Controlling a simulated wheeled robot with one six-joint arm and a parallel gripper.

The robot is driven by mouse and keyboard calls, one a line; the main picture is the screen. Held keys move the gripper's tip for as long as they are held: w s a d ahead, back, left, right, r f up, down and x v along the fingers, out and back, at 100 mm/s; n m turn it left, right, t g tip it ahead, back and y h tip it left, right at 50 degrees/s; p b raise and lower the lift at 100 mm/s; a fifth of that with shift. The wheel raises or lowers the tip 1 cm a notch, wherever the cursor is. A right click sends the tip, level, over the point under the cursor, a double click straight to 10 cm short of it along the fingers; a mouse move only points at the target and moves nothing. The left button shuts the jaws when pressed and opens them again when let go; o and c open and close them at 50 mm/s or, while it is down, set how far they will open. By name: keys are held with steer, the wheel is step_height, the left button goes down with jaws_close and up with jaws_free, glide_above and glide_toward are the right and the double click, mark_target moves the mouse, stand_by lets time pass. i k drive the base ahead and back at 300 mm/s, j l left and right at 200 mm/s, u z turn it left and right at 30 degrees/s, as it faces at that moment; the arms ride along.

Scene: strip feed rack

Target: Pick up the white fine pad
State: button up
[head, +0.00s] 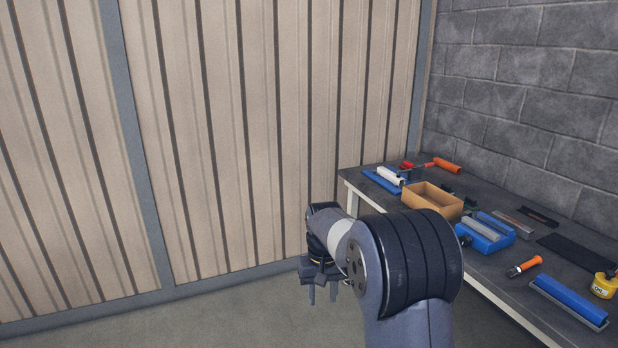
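A small white block-like thing (391,177) lies at the far left end of the dark workbench (500,290), on or against a flat blue piece (378,183). It is the only clearly white item on the bench, but it is too small to tell for sure that it is the fine pad. My gripper (322,293) hangs over the floor, to the left of the bench and apart from it. Its two fingers point down with a gap between them, and nothing shows in it. My arm hides part of the bench's near edge.
An open cardboard box (425,207) stands right of the white thing. A blue holder (487,240), an orange-handled tool (524,266), a blue bar (568,298), a yellow bottle (604,286) and a black mat (580,254) lie farther right. A block wall stands behind the bench.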

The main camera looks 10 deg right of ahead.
mark_target(447, 188)
steer(key=i+l+z, duration=0.15)
steer(key=i+z, duration=0.15)
steer(key=i, duration=0.6)
steer(key=i+j+z, duration=0.1)
steer(key=i+z, duration=0.25)
steer(key=i, duration=0.6)
steer(key=i+j+z, duration=0.15)
steer(key=i+z, duration=0.3)
steer(key=i+j+z, duration=0.25)
steer(key=z, duration=0.15)
steer(key=i+j+z, duration=0.7)
steer(key=j+z, duration=0.15)
steer(key=i+j+z, duration=0.1)
steer(key=j, duration=0.15)
steer(key=j+z, duration=0.15)
steer(key=i+j, duration=0.05)
steer(key=j, duration=0.05)
